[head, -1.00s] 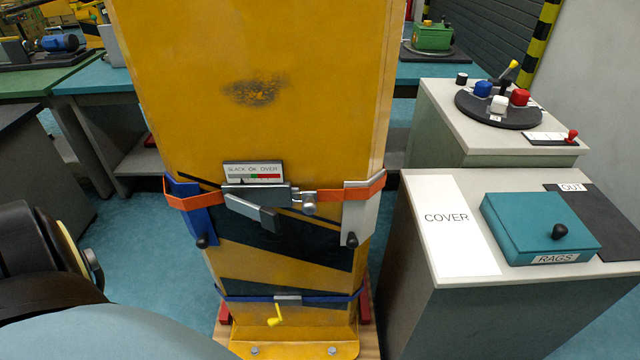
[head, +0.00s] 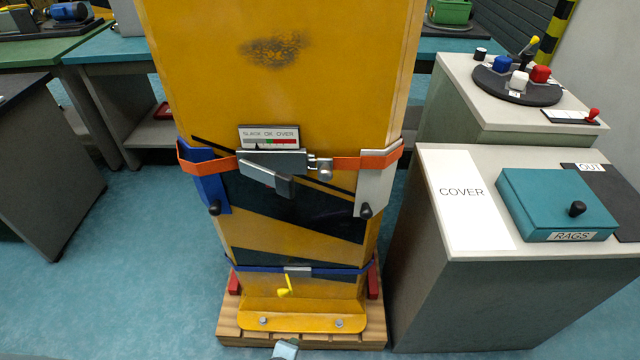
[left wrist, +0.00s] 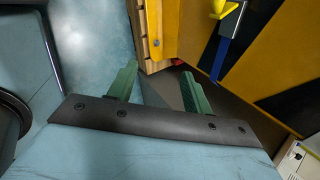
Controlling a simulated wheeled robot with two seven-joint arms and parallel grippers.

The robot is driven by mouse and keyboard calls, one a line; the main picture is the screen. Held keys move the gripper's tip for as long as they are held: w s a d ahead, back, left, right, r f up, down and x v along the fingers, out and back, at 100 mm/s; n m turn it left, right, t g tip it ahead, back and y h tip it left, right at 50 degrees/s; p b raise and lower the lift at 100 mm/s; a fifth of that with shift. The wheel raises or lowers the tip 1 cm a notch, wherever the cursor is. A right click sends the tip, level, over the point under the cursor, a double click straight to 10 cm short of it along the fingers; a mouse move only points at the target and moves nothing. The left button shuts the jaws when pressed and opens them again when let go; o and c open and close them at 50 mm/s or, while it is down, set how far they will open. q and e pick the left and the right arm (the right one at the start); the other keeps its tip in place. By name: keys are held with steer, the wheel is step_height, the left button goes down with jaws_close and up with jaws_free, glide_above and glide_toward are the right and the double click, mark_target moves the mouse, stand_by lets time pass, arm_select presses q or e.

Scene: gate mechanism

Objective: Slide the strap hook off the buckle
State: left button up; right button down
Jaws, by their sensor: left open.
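An orange strap (head: 360,162) runs around a tall yellow column (head: 285,90). A grey metal buckle (head: 270,162) with a lever angled down sits on its front, under a SLACK/OK/OVER gauge (head: 268,136). The strap hook (head: 323,168) is at the buckle's right end and appears engaged with it. A blue bracket (head: 211,183) and a pale bracket (head: 376,190) carry the strap at the corners. My left gripper (left wrist: 160,70) is open and empty in the left wrist view, near the column's base and apart from the strap hook. My right gripper is not in view.
A lower blue strap (head: 335,272) with a yellow handle (head: 285,291) crosses the column above a wooden pallet (head: 300,339). At right, a cabinet (head: 450,290) carries a COVER panel (head: 464,191) and a teal RAGS box (head: 557,204). Blue floor (head: 140,260) at left is clear.

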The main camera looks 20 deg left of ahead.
arm_select(q)
steer(key=w+d+r+m+t+y+b, duration=0.1)
steer(key=w+d+r+m+t, duration=0.15)
steer(key=w+r, duration=0.35)
steer(key=w+d+r+m+t, duration=0.2)
steer(key=w+r+m, duration=0.15)
steer(key=r, duration=0.35)
steer(key=m+t+y+b, duration=0.2)
steer(key=m+t+y, duration=0.1)
steer(key=m+t, duration=0.3)
glide_toward(324, 178)
steer(key=x, duration=0.7)
steer(key=shift+w, duration=0.4)
steer(key=shift+w+a+b, duration=0.25)
steer(key=shift+w+b, duration=0.05)
steer(key=shift+w, duration=0.4)
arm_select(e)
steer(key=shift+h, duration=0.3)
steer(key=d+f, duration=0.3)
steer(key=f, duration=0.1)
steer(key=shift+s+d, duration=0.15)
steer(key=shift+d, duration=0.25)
